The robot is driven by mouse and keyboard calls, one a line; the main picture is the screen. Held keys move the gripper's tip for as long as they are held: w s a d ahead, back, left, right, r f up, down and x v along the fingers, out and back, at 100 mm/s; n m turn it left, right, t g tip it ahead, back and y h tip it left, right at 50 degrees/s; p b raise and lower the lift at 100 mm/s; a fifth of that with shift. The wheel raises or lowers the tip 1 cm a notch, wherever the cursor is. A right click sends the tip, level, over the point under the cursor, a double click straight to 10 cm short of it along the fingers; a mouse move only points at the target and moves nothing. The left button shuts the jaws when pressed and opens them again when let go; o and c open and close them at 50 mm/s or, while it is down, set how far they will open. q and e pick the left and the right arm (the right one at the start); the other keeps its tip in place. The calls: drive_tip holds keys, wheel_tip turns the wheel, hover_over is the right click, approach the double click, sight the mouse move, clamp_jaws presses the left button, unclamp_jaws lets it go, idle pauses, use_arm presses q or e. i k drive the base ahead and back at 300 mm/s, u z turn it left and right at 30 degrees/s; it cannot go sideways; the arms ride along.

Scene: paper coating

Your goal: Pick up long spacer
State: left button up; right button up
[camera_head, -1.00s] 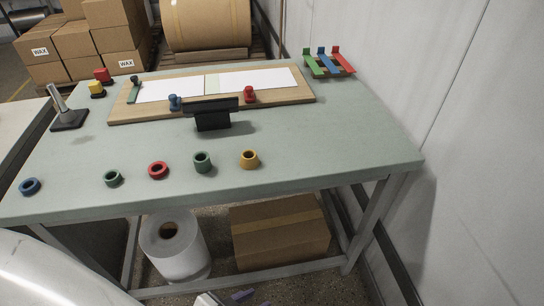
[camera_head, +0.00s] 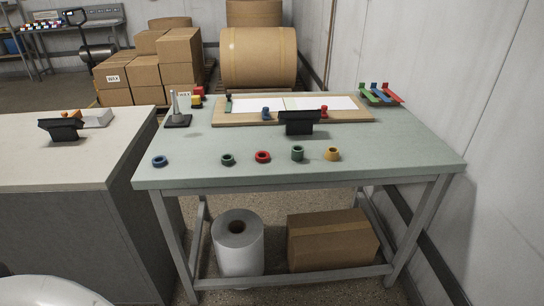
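Several ring-shaped spacers stand in a row along the front of the pale green table (camera_head: 235,178). From left to right they are a blue ring (camera_head: 160,161), a low green ring (camera_head: 228,160), a red ring (camera_head: 263,157), a taller dark green spacer (camera_head: 297,153) and a yellow-orange spacer (camera_head: 332,154). The dark green one looks the tallest; no label shows which is the long spacer. They stand apart from each other, with nothing touching them. Neither of my grippers is in view.
A wooden board (camera_head: 365,116) with white sheets lies behind the spacers, a black display (camera_head: 299,123) before it. A grey stand (camera_head: 177,120) is at left, coloured tools (camera_head: 380,95) at back right. A wall closes the right side. A paper roll (camera_head: 238,250) and box (camera_head: 333,243) sit below.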

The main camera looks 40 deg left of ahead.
sight(297, 153)
drive_tip(key=u, duration=1.05)
drive_tip(key=i, duration=0.15)
drive_tip(key=u, duration=0.25)
